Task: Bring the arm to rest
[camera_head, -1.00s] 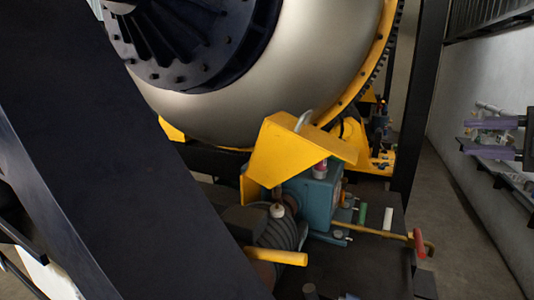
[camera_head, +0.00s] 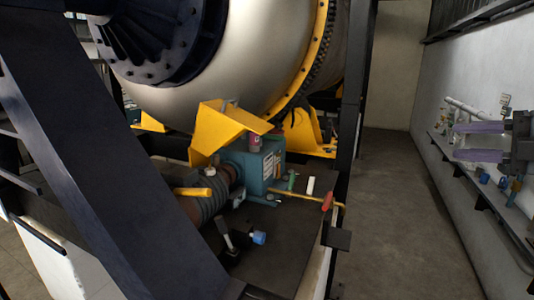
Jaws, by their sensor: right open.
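My right gripper (camera_head: 456,142) is at the right edge of the head view. Its two purple-grey fingers point left and stand apart, with nothing seen between them. It hangs in front of the wall and its shelf, clear of the machinery. My left gripper does not show in the view.
A large steel drum (camera_head: 265,60) with a yellow ring fills the upper middle. Below it, a teal gearbox (camera_head: 262,165) and a yellow guard (camera_head: 215,128) sit on a dark platform. A dark beam (camera_head: 75,150) crosses the left. A wall shelf (camera_head: 470,185) holds several items. The floor aisle (camera_head: 400,220) is clear.

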